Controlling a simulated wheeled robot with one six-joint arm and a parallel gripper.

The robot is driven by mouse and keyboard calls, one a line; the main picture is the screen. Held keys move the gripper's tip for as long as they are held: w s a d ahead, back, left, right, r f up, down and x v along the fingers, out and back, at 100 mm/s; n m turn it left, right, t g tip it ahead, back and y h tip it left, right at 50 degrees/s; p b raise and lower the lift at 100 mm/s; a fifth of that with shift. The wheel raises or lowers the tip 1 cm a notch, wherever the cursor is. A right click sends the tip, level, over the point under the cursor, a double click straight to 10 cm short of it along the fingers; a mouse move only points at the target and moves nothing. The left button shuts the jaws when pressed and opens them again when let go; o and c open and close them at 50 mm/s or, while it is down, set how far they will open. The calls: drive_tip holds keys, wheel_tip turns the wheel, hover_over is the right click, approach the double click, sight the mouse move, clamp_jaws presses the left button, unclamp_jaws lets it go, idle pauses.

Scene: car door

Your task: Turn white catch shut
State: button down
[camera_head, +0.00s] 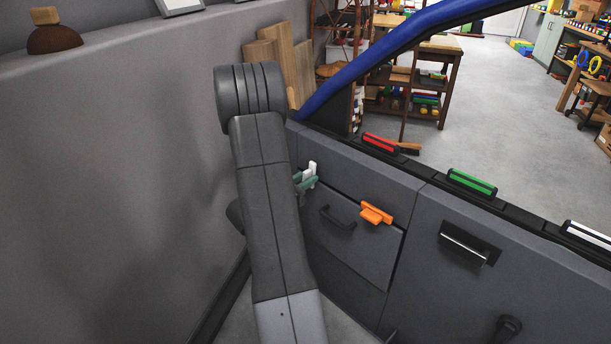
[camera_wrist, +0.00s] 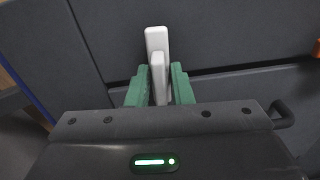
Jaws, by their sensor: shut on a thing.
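The white catch (camera_head: 309,171) is on the grey car door panel, near its left end, above a drawer-like flap. In the wrist view the white catch (camera_wrist: 157,42) stands upright, with a narrower white part in front of its plate. My gripper (camera_head: 305,181) has green fingers and is at the catch. In the wrist view my gripper (camera_wrist: 159,88) has one finger on each side of the narrow white part and is shut on it. My arm hides the door's left end in the head view.
An orange catch (camera_head: 376,214) sits on the flap's upper right edge. A black handle (camera_head: 337,218) is on the flap (camera_head: 350,236). Red (camera_head: 381,143) and green (camera_head: 472,182) pieces sit along the door's top edge. A grey wall (camera_head: 110,170) stands close on the left.

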drive_tip(key=shift+n, duration=0.5)
drive_tip(key=c, duration=1.5)
unclamp_jaws()
drive_tip(key=p+v, duration=0.2)
drive_tip(key=v, duration=1.2)
drive_tip(key=shift+d, duration=0.1)
drive_tip(key=shift+w+d, duration=0.1)
drive_tip(key=b+x, duration=0.1)
drive_tip(key=x, duration=1.2)
drive_tip(key=shift+w+d, duration=0.15)
drive_tip(key=shift+w, duration=0.1)
